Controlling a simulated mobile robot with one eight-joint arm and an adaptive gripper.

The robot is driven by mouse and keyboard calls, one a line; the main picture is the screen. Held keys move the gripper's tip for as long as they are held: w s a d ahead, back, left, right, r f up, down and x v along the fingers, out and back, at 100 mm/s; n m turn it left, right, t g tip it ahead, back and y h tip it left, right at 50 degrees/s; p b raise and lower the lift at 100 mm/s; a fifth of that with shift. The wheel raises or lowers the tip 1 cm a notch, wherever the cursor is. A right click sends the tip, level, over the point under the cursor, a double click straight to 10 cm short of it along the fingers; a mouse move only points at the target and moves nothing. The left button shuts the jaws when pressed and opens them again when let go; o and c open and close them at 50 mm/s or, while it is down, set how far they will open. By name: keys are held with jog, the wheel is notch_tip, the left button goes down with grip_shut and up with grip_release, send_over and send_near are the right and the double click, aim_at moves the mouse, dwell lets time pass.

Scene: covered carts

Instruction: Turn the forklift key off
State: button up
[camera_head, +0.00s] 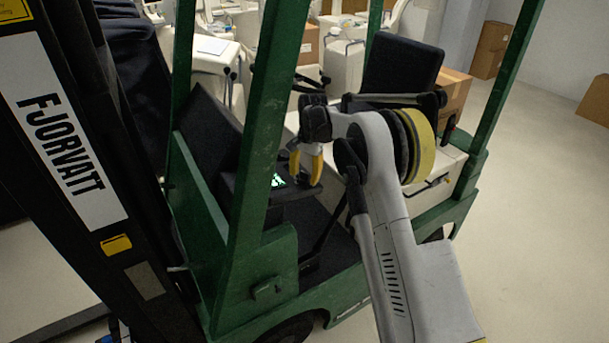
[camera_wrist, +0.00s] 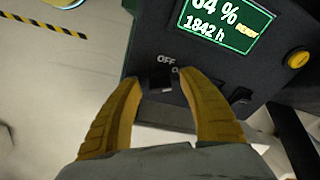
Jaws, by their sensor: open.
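The forklift (camera_head: 254,130) is green, with a dark dashboard (camera_wrist: 155,38) facing my wrist camera. A black piece that looks like the key (camera_wrist: 160,82) sits below the white OFF label, with a second label partly hidden beside it. My gripper (camera_wrist: 162,84) is open, its two yellow fingers on either side of this piece. I cannot tell whether either fingertip touches it. In the head view my gripper (camera_head: 305,168) is over the dashboard inside the cab, and the key cannot be made out there.
A lit green display (camera_wrist: 228,20) reads 1842 h and READY. A yellow button (camera_wrist: 298,59) and a black switch (camera_wrist: 241,95) are to the right. Green cab posts (camera_head: 264,120) and the dark mast (camera_head: 75,150) stand close by. Boxes (camera_head: 453,93) are behind.

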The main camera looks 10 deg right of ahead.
jog(key=shift+w+f, duration=0.1)
grip_shut()
jog(key=shift+n, duration=0.3)
jog(key=shift+n+b, duration=0.8)
jog(key=shift+b, duration=0.1)
jog(key=n+y+b, duration=0.1)
jog(key=n+b, duration=0.1)
jog(key=n, duration=0.1)
jog(key=shift+t, duration=0.3)
jog(key=n+y+b, duration=0.1)
jog(key=n+b, duration=0.1)
jog(key=n, duration=0.4)
jog(key=shift+n, duration=0.5)
